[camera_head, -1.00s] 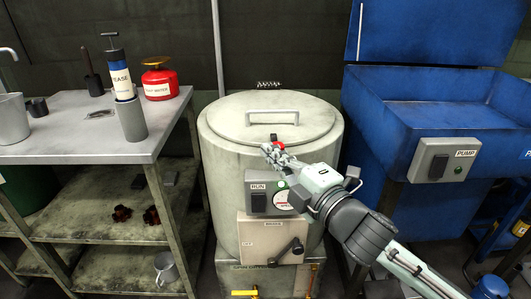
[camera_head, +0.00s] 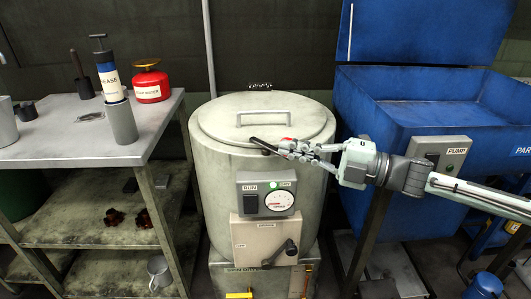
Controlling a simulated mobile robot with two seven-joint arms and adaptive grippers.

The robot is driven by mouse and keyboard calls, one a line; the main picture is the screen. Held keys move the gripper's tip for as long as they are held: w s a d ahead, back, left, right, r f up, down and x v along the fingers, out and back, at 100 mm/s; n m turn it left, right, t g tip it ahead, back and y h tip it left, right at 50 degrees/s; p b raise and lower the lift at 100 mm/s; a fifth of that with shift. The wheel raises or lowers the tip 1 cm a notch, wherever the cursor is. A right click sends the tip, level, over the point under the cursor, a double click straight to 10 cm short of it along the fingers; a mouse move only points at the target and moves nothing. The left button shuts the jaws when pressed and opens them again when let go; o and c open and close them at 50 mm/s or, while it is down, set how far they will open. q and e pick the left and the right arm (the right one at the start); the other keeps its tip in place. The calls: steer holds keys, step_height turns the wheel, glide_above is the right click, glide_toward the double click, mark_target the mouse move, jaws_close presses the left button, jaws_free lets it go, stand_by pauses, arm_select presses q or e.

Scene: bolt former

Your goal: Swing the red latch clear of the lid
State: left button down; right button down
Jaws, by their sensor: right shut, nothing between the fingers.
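The round grey lid (camera_head: 225,122) with its bar handle (camera_head: 266,113) lies flat on the drum (camera_head: 212,160). A dark bar (camera_head: 262,144), seemingly the latch's arm, lies slantwise at the lid's front edge. A small red part (camera_head: 287,140) of the latch shows just right of it, mostly hidden behind my right gripper. My right gripper (camera_head: 284,149) is shut, with its fingertips by the bar's right end. I cannot tell whether they touch it, or whether the bar still overlaps the lid. My left gripper is not in view.
A workbench (camera_head: 90,151) stands left; a blue basin (camera_head: 410,120) with a PUMP switch stands right, behind my right arm.

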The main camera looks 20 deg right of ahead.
steer(key=shift+w+d, duration=0.75)
steer(key=shift+d, duration=0.3)
steer(key=shift+w+d, duration=0.7)
steer(key=shift+d, duration=0.35)
step_height(320, 180, up, 10)
steer(key=shift+d, duration=0.1)
